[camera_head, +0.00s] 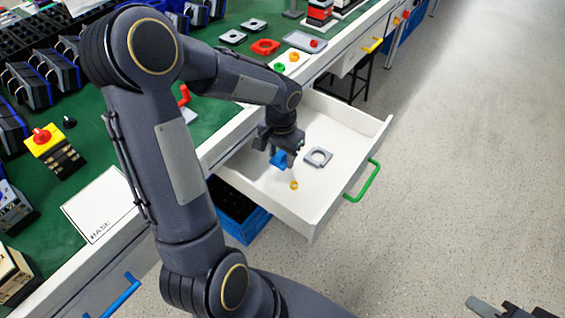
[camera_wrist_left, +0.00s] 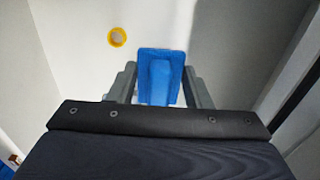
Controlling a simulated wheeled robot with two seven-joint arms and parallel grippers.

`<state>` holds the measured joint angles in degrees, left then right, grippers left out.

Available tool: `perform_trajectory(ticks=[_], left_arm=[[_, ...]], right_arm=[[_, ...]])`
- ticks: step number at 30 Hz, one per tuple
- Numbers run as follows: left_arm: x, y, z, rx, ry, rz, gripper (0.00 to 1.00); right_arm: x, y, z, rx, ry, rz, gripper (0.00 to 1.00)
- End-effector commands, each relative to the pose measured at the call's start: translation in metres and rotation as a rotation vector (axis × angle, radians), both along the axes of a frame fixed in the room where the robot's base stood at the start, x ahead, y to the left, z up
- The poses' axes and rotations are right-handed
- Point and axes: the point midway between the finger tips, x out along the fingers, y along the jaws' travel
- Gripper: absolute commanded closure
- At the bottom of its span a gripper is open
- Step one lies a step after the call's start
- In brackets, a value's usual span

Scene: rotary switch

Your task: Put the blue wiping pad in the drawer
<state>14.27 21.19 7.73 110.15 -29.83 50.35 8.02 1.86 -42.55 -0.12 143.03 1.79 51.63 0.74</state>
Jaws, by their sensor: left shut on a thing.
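The blue wiping pad (camera_head: 279,160) is held between the fingers of my left gripper (camera_head: 282,154), which is shut on it. In the left wrist view the pad (camera_wrist_left: 160,77) sits between the two grey fingers, over the white drawer floor. The white drawer (camera_head: 331,216) is pulled open and has a green handle (camera_head: 362,181). The pad is within the drawer's outline; I cannot tell whether it touches the floor. My right gripper (camera_head: 503,308) is partly in view at the bottom right, far from the drawer; its fingertips are unclear.
In the drawer lie a grey ring-shaped part (camera_head: 318,157) and a small yellow ring (camera_head: 294,185). A blue crate (camera_head: 243,225) stands below the drawer. The green worktop (camera_head: 215,120) carries several parts and a red-handled switch (camera_head: 184,97). The floor at right is clear.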

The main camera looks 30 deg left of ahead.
Motion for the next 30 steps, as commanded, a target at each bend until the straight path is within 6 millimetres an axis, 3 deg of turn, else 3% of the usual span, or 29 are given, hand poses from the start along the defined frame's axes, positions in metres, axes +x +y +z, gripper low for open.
perform_trajectory(ticks=[7, 13, 25, 26, 30], left_arm=[[0.011, 0.004, -0.015, 0.000, 0.001, 0.000, 0.80], [0.012, 0.005, -0.045, 0.000, 0.001, -0.001, 0.80], [0.012, 0.005, -0.050, 0.000, 0.000, -0.001, 0.80], [0.012, 0.005, -0.050, 0.000, 0.000, -0.001, 0.54], [0.012, 0.005, -0.049, 0.000, 0.000, -0.001, 0.36]], right_arm=[[0.000, 0.000, -0.005, 0.000, 0.000, 0.000, 0.68], [0.000, 0.000, -0.013, 0.000, 0.000, 0.000, 0.68], [0.000, 0.000, -0.016, 0.000, 0.000, 0.000, 0.68], [0.000, 0.000, -0.016, 0.000, 0.000, 0.000, 0.68], [0.000, 0.000, -0.015, 0.000, 0.000, 0.000, 0.68]])
